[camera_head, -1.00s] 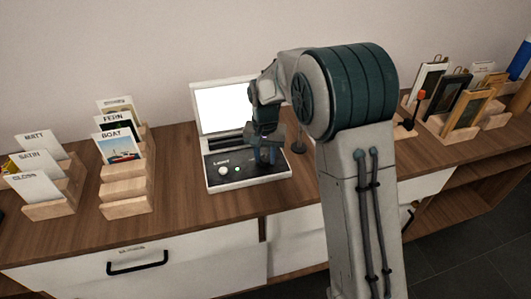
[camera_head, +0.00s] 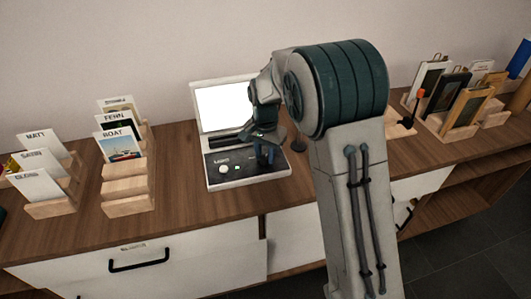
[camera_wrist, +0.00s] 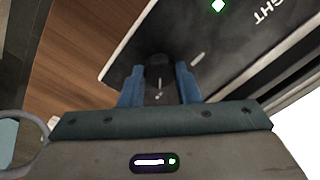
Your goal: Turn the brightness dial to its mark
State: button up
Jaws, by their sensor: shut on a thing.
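The brightness dial (camera_wrist: 158,72) is a dark round knob on the black panel of a white-framed light box (camera_head: 215,182). In the wrist view it sits between the two blue fingers of my gripper (camera_wrist: 159,84), which is shut on it. A thin pale line shows on the knob, and a short white mark (camera_wrist: 198,59) lies on the panel to its upper right; the two are apart. In the head view my gripper (camera_head: 268,155) is over the panel's right part and hides the dial. A white knob (camera_head: 224,170) is on the panel's left.
A lit white screen (camera_head: 222,107) stands at the back of the box. A green light (camera_wrist: 218,5) shows on the panel. Wooden card racks (camera_head: 127,190) stand to the left, and racks of frames (camera_head: 467,108) to the right. Bare wood lies in front of the box.

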aim_at(265, 156)
jog(key=o, duration=1)
jog(key=shift+c, duration=0.2)
notch_tip(265, 156, up, 14)
jog(key=p, duration=0.1)
